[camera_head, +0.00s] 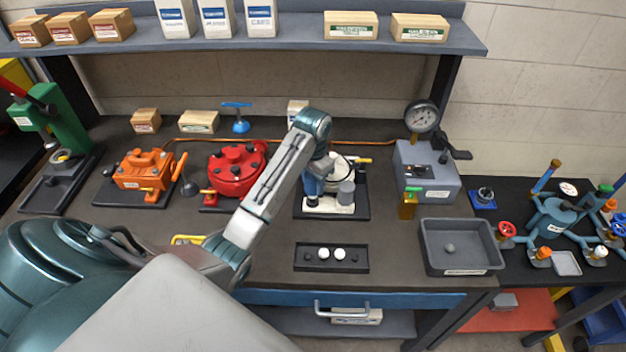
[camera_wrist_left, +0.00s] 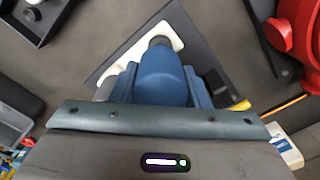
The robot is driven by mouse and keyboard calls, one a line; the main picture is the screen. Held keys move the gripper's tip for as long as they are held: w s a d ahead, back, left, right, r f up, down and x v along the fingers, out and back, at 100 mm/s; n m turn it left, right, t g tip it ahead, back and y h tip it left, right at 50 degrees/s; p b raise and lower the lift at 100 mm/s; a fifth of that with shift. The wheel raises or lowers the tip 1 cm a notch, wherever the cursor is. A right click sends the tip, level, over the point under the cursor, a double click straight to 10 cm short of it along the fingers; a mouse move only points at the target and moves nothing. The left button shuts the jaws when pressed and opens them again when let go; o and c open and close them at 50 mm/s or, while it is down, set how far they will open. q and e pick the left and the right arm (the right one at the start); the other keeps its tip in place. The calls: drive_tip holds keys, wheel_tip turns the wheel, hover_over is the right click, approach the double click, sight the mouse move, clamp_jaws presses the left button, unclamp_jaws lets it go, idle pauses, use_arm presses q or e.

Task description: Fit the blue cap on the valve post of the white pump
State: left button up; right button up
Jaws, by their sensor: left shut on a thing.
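The white pump (camera_head: 330,209) stands on a dark base plate (camera_head: 357,212) in the middle of the bench. It has a grey cylinder (camera_head: 346,195) and a yellow lever (camera_head: 362,161). My left gripper (camera_head: 313,186) points down over the pump's left part. In the left wrist view it is shut on a rounded blue piece (camera_wrist_left: 163,78), which looks like the blue cap. The pump's white base (camera_wrist_left: 118,64) shows beyond it, and the grey cylinder (camera_wrist_left: 159,41) is just past its tip. The valve post is hidden, so I cannot tell whether the cap touches it. My right gripper is not in view.
A red pump (camera_head: 236,172) and an orange pump (camera_head: 143,172) stand to the left. A tray of small balls (camera_head: 331,268) lies in front. A grey bin (camera_head: 460,232) and a gauge unit (camera_head: 427,170) are to the right. A blue T-handle (camera_head: 237,118) stands behind.

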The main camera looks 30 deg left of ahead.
sight(313, 195)
use_arm(q)
drive_tip(key=shift+f, duration=0.7)
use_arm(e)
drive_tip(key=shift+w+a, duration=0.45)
use_arm(q)
drive_tip(key=shift+f, duration=0.2)
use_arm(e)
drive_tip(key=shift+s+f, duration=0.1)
use_arm(q)
drive_tip(key=shift+f, duration=0.75)
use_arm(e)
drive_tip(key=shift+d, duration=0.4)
use_arm(q)
drive_tip(key=shift+f+b, duration=0.35)
drive_tip(key=shift+f, duration=1.1)
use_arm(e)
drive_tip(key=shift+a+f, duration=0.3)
use_arm(q)
drive_tip(key=o, duration=1.1)
drive_tip(key=shift+c, duration=0.2)
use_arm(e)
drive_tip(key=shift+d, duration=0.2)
